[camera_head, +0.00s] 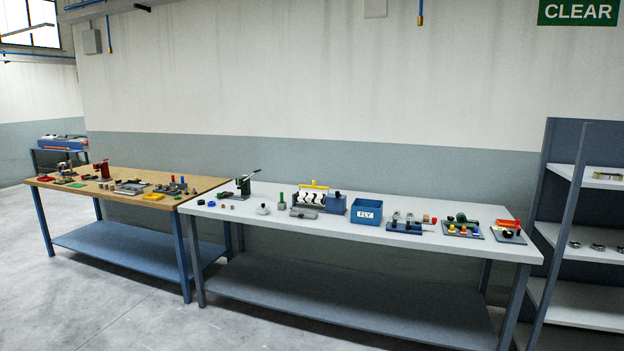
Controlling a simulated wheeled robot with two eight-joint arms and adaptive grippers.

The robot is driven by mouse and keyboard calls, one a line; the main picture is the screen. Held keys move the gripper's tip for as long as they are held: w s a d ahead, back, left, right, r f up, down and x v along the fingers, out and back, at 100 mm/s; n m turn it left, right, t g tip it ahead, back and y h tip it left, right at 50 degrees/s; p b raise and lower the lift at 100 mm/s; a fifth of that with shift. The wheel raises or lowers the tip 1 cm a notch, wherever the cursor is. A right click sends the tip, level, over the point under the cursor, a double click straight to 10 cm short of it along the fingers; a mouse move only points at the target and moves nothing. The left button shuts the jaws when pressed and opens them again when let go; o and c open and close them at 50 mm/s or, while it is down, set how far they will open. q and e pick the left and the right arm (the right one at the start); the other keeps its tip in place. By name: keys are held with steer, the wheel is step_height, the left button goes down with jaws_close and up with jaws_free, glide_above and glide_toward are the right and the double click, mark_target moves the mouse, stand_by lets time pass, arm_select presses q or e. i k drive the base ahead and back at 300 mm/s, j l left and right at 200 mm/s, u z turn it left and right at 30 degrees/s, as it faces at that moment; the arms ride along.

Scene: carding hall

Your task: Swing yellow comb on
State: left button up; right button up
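A yellow bar (314,186), which looks like the yellow comb, sits at the top of a small carding unit on the white table. From this distance I cannot tell whether the yellow bar touches the roller. Neither of my grippers is in view.
The white table (400,241) also holds a blue FLY bin (366,211), a dark green lever press (243,186) and several small fixtures to the right. A wooden-topped table (105,195) adjoins at left. A grey shelf rack (590,235) stands at right. Floor in front is clear.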

mark_target(314, 184)
steer(key=i+j, duration=0.15)
steer(key=i, duration=0.4)
steer(key=i+j, duration=0.1)
steer(key=i, duration=0.4)
steer(key=i+j, duration=0.15)
steer(key=i, duration=0.4)
steer(key=i+j, duration=0.15)
steer(key=i, duration=0.4)
steer(key=i+j, duration=0.2)
steer(key=i, duration=0.3)
steer(key=i+j, duration=0.2)
steer(key=i, duration=0.35)
steer(key=i+j, duration=0.2)
steer(key=i, duration=0.3)
steer(key=i+j, duration=0.2)
steer(key=i, duration=0.35)
